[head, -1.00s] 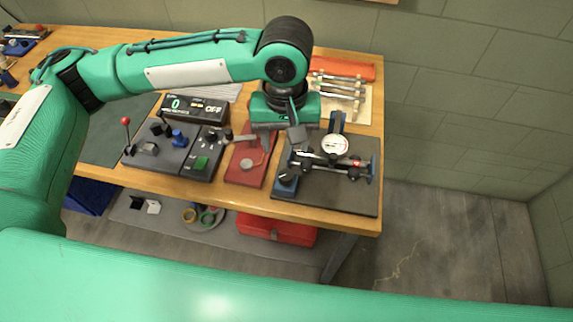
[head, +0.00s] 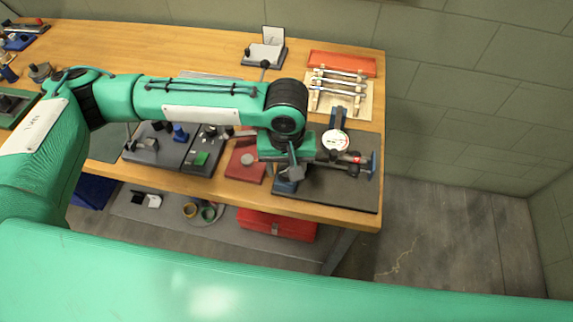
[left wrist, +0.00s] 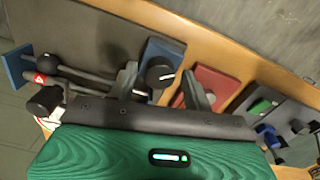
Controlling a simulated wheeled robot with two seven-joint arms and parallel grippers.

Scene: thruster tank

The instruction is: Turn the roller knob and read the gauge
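The dial gauge (head: 335,140), a white round face on a stand, sits on the dark grey plate (head: 345,196) at the table's right front. A blue block (head: 285,187) stands at the plate's left edge. In the left wrist view a black knob (left wrist: 160,73) with a white mark sits on this block (left wrist: 160,50). My left gripper (left wrist: 159,78) is open, its fingers on either side of the knob in that view; contact cannot be told. In the head view the gripper (head: 292,168) hides most of the knob. The gauge's reading is too small to tell.
A red plate (head: 245,163) and a grey fixture with a green button (head: 201,158) lie to the left. Tools on a wooden rack (head: 340,90) and a red tray (head: 342,63) are behind. A red toolbox (head: 277,227) is below on the shelf.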

